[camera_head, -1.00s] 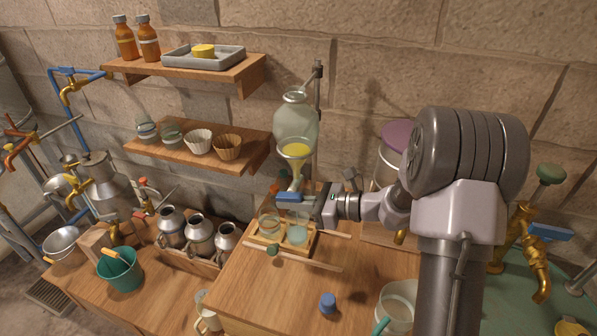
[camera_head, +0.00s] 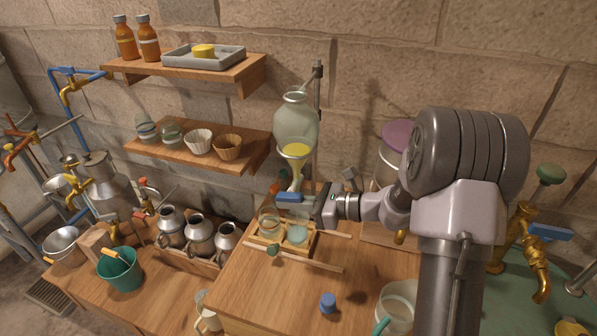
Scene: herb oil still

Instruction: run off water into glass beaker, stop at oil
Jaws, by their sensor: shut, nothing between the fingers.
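The glass separating funnel (camera_head: 296,122) hangs on a stand against the wall. A yellow oil layer (camera_head: 296,150) shows in its lower, narrowing part. Below it is a blue tap handle (camera_head: 288,197). My gripper (camera_head: 311,207) is shut and empty, just right of the handle; I cannot tell whether it touches it. Under the tap, a wooden tray (camera_head: 268,245) holds two glass beakers. The right beaker (camera_head: 298,236) has pale bluish liquid in it. The left beaker (camera_head: 268,221) looks clear. The outlet and any stream are too small to make out.
A blue cap (camera_head: 328,302) lies on the wooden bench. A glass vessel (camera_head: 397,303) stands at its front right, and a purple-lidded jar (camera_head: 390,150) stands behind my arm. Metal cans (camera_head: 199,232) and a teal bucket (camera_head: 121,272) are at left. The bench front is mostly clear.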

